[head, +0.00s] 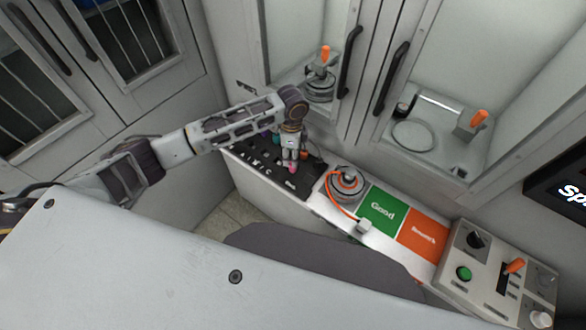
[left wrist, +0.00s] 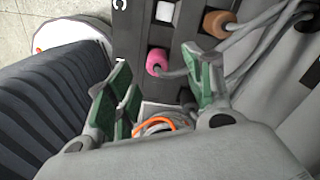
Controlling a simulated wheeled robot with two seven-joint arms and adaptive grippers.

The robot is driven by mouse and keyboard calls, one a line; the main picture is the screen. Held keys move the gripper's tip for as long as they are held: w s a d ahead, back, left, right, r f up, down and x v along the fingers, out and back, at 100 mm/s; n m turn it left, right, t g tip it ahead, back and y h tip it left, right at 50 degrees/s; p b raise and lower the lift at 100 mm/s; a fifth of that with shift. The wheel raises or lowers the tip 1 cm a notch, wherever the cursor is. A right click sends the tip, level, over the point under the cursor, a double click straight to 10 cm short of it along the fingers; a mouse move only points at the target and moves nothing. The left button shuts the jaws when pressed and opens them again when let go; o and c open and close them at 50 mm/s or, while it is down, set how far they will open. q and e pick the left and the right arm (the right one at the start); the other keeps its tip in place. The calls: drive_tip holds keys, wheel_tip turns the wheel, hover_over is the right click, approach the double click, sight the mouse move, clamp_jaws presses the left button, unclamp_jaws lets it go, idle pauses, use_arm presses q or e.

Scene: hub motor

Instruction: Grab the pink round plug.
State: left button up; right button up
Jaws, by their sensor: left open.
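The pink round plug (left wrist: 157,58) sits in a slot of the black tray (left wrist: 128,62), a grey cable running from it. In the left wrist view it lies just beyond the gap between the fingertips of my left gripper (left wrist: 162,82). The gripper is open, its green-padded fingers on either side, and nothing is between them. In the head view the left gripper (head: 291,163) points down over the black tray, and the pink plug (head: 292,169) shows close at its tips. Whether they touch cannot be told. My right gripper is out of view.
A brown plug (left wrist: 219,22) and a white plug (left wrist: 166,10) sit near the pink one, with grey cables alongside. A hub motor (head: 346,184) with an orange cable stands right of the tray, then green (head: 382,211) and orange (head: 423,240) areas and a control box (head: 490,270).

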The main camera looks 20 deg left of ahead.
use_arm(q)
drive_tip(key=shift+f, duration=0.9)
drive_tip(key=f, duration=0.3)
drive_tip(key=shift+s+d+f, duration=0.25)
drive_tip(key=shift+f, duration=0.45)
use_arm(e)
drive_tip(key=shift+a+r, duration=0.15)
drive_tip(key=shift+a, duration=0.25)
use_arm(q)
clamp_jaws()
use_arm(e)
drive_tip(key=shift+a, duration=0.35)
use_arm(q)
drive_tip(key=shift+r, duration=0.1)
drive_tip(key=shift+r, duration=4.95)
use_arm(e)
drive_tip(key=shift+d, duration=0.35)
